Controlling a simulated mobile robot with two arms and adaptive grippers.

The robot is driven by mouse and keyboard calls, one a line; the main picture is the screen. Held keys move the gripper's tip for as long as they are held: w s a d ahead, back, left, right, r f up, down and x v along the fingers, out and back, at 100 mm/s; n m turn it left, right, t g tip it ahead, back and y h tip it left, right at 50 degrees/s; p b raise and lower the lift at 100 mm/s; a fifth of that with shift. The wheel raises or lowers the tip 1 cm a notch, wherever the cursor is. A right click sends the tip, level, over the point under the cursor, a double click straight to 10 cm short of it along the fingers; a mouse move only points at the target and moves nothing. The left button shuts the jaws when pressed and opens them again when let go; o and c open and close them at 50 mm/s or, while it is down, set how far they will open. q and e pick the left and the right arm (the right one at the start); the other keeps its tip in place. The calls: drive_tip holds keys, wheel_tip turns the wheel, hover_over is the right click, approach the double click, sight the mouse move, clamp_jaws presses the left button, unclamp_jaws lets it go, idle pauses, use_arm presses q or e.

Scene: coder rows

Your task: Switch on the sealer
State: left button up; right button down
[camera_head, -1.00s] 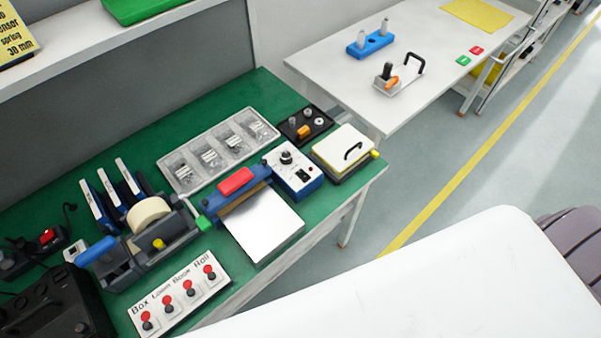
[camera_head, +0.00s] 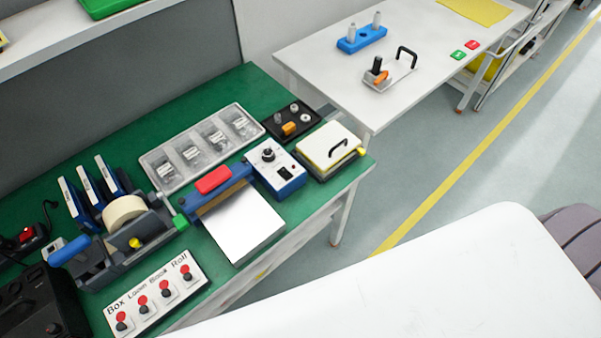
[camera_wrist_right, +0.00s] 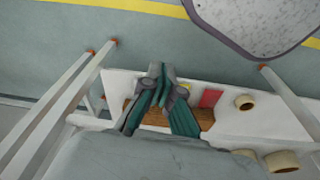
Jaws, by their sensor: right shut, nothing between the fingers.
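The sealer is most likely the blue unit with a red bar on top (camera_head: 213,181) and a white plate (camera_head: 237,226) in front, on the green bench top. Right of it stands a blue-and-white control box (camera_head: 275,168) with a black knob, a small red spot and a dark switch-like patch. Whether it belongs to the sealer, and its switch position, I cannot tell. My right gripper (camera_wrist_right: 161,86) shows in the right wrist view, shut and empty, with a white shelf beyond it. No gripper shows in the head view; my left one is not in view.
A white table (camera_head: 440,60) stands behind right. The wrist view shows tape rolls (camera_wrist_right: 245,102) on the shelf.

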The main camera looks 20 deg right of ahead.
sight(293, 181)
use_arm(q)
drive_tip(key=a+f+b, duration=0.2)
drive_tip(key=shift+a+f, duration=0.1)
drive_tip(key=shift+f, duration=0.3)
use_arm(e)
drive_tip(key=w+a+r+t+y, duration=0.1)
drive_tip(key=w+r+t, duration=0.2)
drive_tip(key=w+r, duration=0.3)
drive_tip(key=w+r+n+t+y, duration=0.1)
drive_tip(key=w+r+t, duration=0.3)
drive_tip(key=r, duration=1.3)
drive_tip(key=w+a+r+t+y, duration=0.1)
drive_tip(key=w+r+t, duration=0.3)
drive_tip(key=w+r, duration=0.5)
wheel_tip(293, 181, up, 4)
drive_tip(key=shift+w+a+f+n+y, duration=0.15)
drive_tip(key=shift+a+f+n+y, duration=0.2)
drive_tip(key=shift+y, duration=0.45)
drive_tip(key=shift+r, duration=0.1)
